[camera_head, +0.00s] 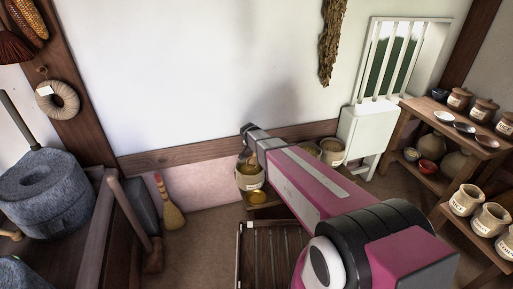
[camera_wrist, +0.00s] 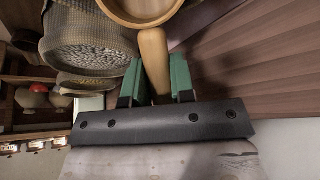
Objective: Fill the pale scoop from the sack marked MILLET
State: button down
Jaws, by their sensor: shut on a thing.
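My gripper (camera_wrist: 154,80) is shut on the handle of a pale wooden scoop (camera_wrist: 155,55). The scoop's round bowl is at the top edge of the wrist view, partly cut off, and its contents cannot be told. In the head view my gripper (camera_head: 246,155) is at the far end of my arm, directly over or in front of a labelled pale sack (camera_head: 249,182) with yellowish contents; the scoop is not clear there. Two more open sacks (camera_head: 332,154) stand right of it, partly behind my arm. The labels are too small to read, so I cannot tell which is MILLET.
A rounded woven-looking container (camera_wrist: 90,45) is close left of the scoop in the wrist view. In the head view a slatted rack (camera_head: 270,250) lies below my arm. Stone querns (camera_head: 42,190) stand left.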

aim_at(254, 156)
jog(key=shift+s+f, duration=0.1)
jog(key=shift+f, duration=0.95)
jog(key=shift+s+a, duration=0.4)
jog(key=shift+s, duration=0.3)
jog(key=shift+s+a, duration=0.4)
jog(key=shift+s, duration=0.3)
jog(key=shift+w+d+f+g+y, duration=0.3)
jog(key=shift+w+f+g+y, duration=0.3)
jog(key=shift+w+f+g, duration=0.4)
jog(key=shift+w+d+r+g+y, duration=0.2)
jog(key=shift+g+y, duration=0.1)
jog(key=shift+g, duration=0.2)
jog(key=shift+w+d+r+g+y, duration=0.15)
jog(key=shift+g+y, duration=0.15)
jog(key=shift+g, duration=0.2)
jog(key=g, duration=0.1)
jog(key=g+y, duration=0.2)
jog(key=shift+w+d+r+g, duration=0.2)
jog(key=shift+w+r+g, duration=0.05)
jog(key=shift+r+g, duration=0.15)
jog(key=shift+g, duration=0.3)
jog(key=shift+r, duration=2.3)
